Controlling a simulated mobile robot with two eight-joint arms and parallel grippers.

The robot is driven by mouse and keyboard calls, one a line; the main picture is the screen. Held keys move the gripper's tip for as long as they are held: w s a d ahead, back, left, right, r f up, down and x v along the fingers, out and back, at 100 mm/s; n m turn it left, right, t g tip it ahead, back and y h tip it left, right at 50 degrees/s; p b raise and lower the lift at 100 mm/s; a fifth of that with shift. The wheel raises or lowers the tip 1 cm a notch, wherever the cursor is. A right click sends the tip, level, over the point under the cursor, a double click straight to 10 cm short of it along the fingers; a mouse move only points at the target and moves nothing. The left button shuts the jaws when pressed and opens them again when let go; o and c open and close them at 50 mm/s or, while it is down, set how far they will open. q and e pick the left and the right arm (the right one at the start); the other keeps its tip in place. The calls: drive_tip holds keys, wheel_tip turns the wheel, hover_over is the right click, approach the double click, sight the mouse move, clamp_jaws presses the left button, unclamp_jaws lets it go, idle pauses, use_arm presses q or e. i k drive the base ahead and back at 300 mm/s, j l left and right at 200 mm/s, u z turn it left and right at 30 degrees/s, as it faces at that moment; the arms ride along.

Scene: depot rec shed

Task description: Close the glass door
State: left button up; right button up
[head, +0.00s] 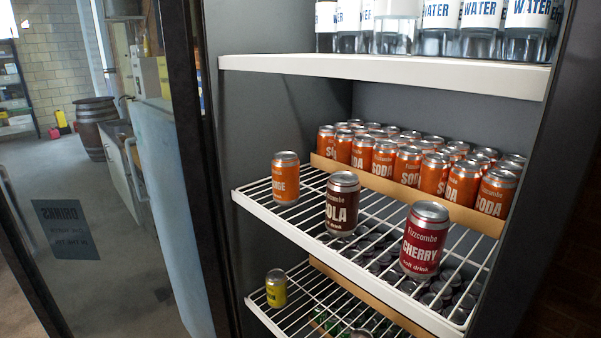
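The glass door (115,245) stands open at the left of the head view. Its dark frame (183,110) runs beside the left side of the cooler, and another dark frame edge slants down at the lower left. A dark sticker (64,229) on the glass reads "DRINKS" in mirrored letters. A pale curved bar (136,168) shows at the door, and another pale bar is partly cut off at the left edge; I cannot tell which is the handle. The cooler (285,110) is open in front of me. Neither of my grippers is in view.
Water bottles (438,30) stand on the white top shelf (400,73). Orange soda cans (383,158), a cola can (342,203) and a cherry can (424,240) stand on the wire shelf below. A yellow can (276,288) stands lower. A barrel (95,125) shows behind the glass.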

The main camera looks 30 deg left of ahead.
sight(64, 223)
drive_tip(key=k+j+z, duration=0.1)
drive_tip(key=j+z, duration=0.25)
drive_tip(key=j, duration=0.35)
drive_tip(key=k+j+z, duration=0.15)
drive_tip(key=j+z, duration=0.15)
drive_tip(key=j, duration=0.45)
drive_tip(key=k+j+z, duration=0.35)
drive_tip(key=j, duration=0.3)
drive_tip(key=k+j+z, duration=0.3)
drive_tip(key=j, duration=0.3)
drive_tip(key=k+j+z, duration=0.35)
drive_tip(key=j, duration=0.2)
drive_tip(key=k+j+z, duration=0.3)
drive_tip(key=k+j, duration=0.05)
drive_tip(key=j, duration=0.1)
